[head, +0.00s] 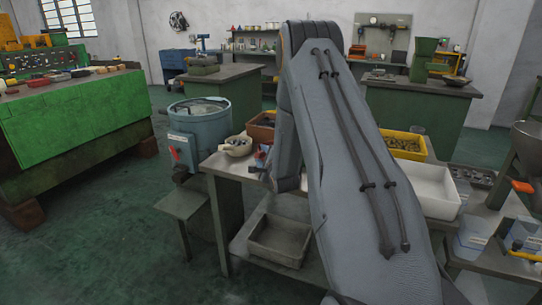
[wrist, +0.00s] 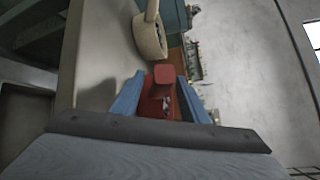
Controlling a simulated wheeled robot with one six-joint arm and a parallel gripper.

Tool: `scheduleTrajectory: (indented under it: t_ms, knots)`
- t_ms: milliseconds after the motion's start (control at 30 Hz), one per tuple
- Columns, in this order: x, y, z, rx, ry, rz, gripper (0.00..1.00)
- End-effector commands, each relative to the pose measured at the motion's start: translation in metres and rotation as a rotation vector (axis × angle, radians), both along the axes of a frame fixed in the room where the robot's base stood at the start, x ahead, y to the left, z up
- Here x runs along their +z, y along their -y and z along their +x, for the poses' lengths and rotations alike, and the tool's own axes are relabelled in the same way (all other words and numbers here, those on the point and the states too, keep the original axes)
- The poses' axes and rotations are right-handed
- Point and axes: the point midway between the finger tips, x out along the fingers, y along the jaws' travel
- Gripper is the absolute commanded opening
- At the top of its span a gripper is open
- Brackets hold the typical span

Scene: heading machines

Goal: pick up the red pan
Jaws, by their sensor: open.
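A small red object, which I take as the red pan (wrist: 164,75), shows in the wrist view between the two blue fingers of my gripper (wrist: 158,97). It has a flat, rounded red top with more red below it. My gripper is open around it; I cannot tell whether either finger touches it. In the head view the red pan (head: 260,157) is a small red patch at the table's left end, beside the blue fingertips and partly hidden by my gripper and arm.
A beige bowl (head: 238,148) with a handle-like part stands close by on the table (head: 228,168). A brown bin (head: 262,132) is just behind. A white tray (head: 432,187) and yellow bin (head: 405,137) lie right of my arm. A blue-grey drum (head: 200,128) stands left.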

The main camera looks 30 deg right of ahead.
Motion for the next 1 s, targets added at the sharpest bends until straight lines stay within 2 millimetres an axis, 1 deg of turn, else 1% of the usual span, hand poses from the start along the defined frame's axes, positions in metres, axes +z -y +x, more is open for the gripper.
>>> scheduleTrajectory:
  t_ms: [200,433,467,767,867,1000]
  knots:
    - [0.0,0.0,0.001,0.0,0.0,0.0,0.4]
    - [0.0,0.0,0.001,0.0,0.0,0.0,0.01]
    - [0.0,0.0,0.001,0.0,0.0,0.0,0.0]
    - [0.003,0.001,0.001,0.0,0.004,-0.002,0.0]
    - [0.008,0.001,0.001,0.0,0.005,-0.002,0.0]
    - [0.021,0.001,0.002,0.0,0.006,-0.002,0.0]
